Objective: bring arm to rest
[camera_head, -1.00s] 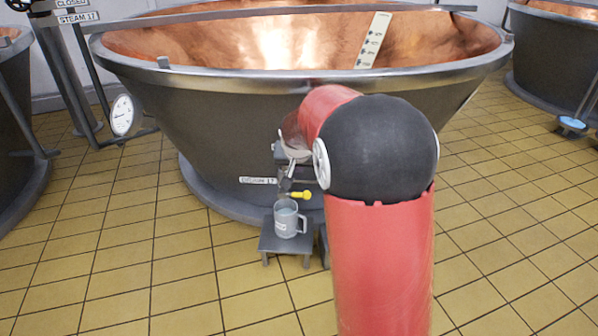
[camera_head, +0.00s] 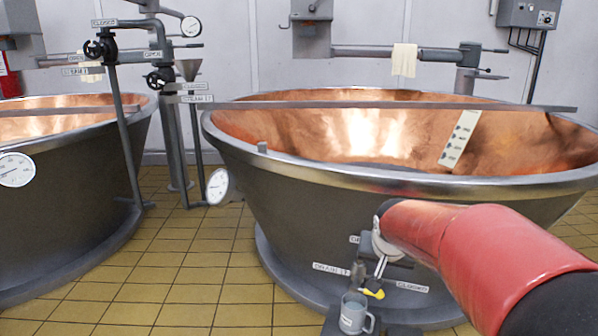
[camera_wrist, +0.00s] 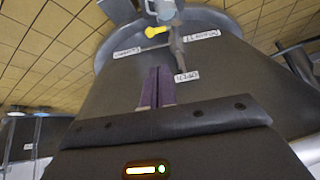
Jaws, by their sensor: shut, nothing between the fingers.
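My gripper (camera_wrist: 155,88) shows in the wrist view with its two dark purple fingers together and nothing between them. It points toward the grey outer wall of the copper vat (camera_wrist: 215,75), near the drain labels. I cannot tell whether it touches the wall.
A grey mug (camera_head: 353,313) stands below the drain on a low stool (camera_head: 337,322). A second vat (camera_head: 70,200) is at left. Valve pipes (camera_head: 172,110) and a round gauge (camera_head: 218,187) stand between the vats. Tiled floor (camera_head: 180,285) is open at front left.

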